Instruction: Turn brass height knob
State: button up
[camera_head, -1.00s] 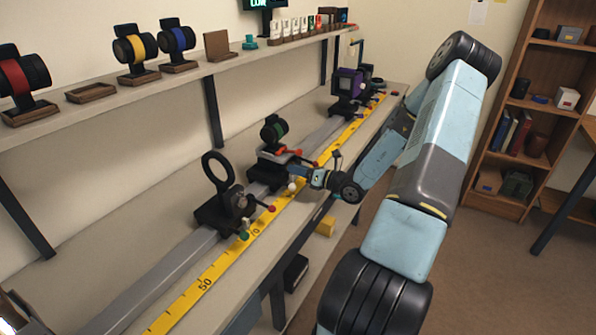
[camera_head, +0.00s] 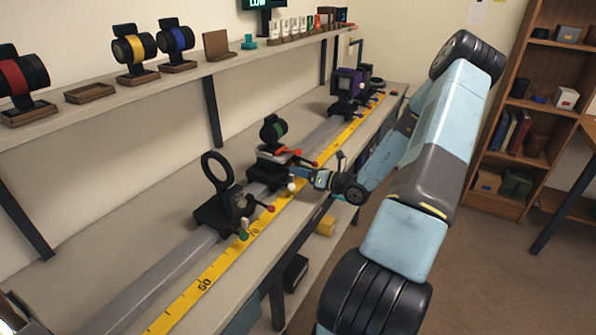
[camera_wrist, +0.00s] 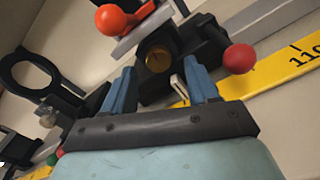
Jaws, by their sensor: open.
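The brass height knob (camera_wrist: 157,60) shows as a round brass face in a dark housing in the wrist view. It sits on the carriage with the green lens (camera_head: 273,130), which stands on the grey rail. My gripper (camera_wrist: 161,70) is open, with its two blue fingers on either side of the knob in the picture. The fingertips look short of the knob, and nothing is held. In the head view my gripper (camera_head: 306,174) is at the front of that carriage, and I cannot make out the knob there.
A red ball-ended lever (camera_wrist: 239,59) is close to the right finger, and an orange ball (camera_wrist: 112,20) is above the left. A carriage with a black ring (camera_head: 217,178) stands nearer on the rail (camera_head: 170,265). A yellow scale (camera_head: 215,272) runs along the front.

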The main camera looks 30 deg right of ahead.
jog(key=v, duration=1.2)
jog(key=shift+s, duration=0.15)
jog(key=shift+s, duration=0.1)
